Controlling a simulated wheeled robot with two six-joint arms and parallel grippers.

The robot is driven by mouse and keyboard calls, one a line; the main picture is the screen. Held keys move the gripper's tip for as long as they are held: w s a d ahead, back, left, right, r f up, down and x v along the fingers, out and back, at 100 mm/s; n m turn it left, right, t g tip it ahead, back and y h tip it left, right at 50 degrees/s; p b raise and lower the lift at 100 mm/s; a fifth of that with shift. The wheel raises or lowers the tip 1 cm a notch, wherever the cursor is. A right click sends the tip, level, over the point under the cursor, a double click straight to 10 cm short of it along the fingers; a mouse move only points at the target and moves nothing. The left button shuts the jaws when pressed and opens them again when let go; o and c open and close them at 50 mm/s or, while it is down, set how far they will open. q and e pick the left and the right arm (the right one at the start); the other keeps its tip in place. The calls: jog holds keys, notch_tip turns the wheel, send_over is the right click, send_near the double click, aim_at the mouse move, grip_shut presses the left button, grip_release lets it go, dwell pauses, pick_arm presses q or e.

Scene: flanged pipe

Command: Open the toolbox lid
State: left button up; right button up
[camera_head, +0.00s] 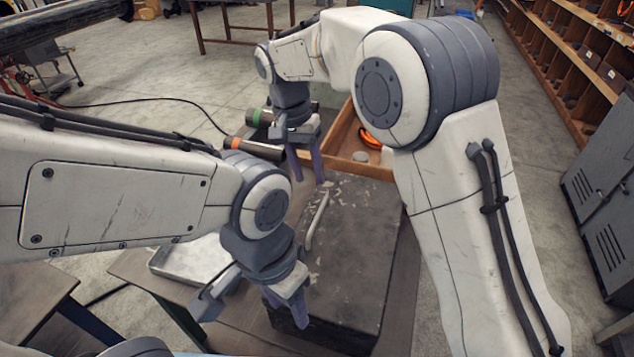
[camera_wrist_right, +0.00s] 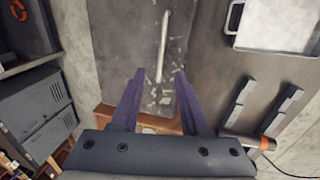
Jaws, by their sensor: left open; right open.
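The toolbox (camera_head: 352,250) is a dark, scuffed box in the middle of the table with its lid shut. A pale bar handle (camera_head: 317,220) runs along the left part of its lid. My right gripper (camera_head: 306,172) is open and empty above the toolbox's far end. In the right wrist view its fingertips (camera_wrist_right: 160,74) are apart on either side of the near end of the handle (camera_wrist_right: 163,45), not visibly touching it. My left gripper (camera_head: 254,302) is open and empty by the toolbox's near left corner. My right arm hides part of the toolbox's right side.
A silver tray (camera_head: 190,260) lies left of the toolbox, partly behind my left arm. A wooden box (camera_head: 345,150) with an orange item (camera_head: 369,139) stands beyond the toolbox. Cylinders with green and orange bands (camera_head: 255,148) lie at the far left. Grey cabinets (camera_head: 604,190) stand at right.

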aim_at(319, 212)
jog(key=f, duration=0.3)
jog(key=d+f+p, duration=0.1)
jog(key=f, duration=0.2)
jog(key=f+p, duration=0.1)
jog(key=f, duration=0.3)
jog(key=shift+s+d+f, duration=0.1)
jog(key=shift+s+d, duration=0.05)
jog(key=shift+d, duration=0.2)
grip_shut()
dwell(0.9)
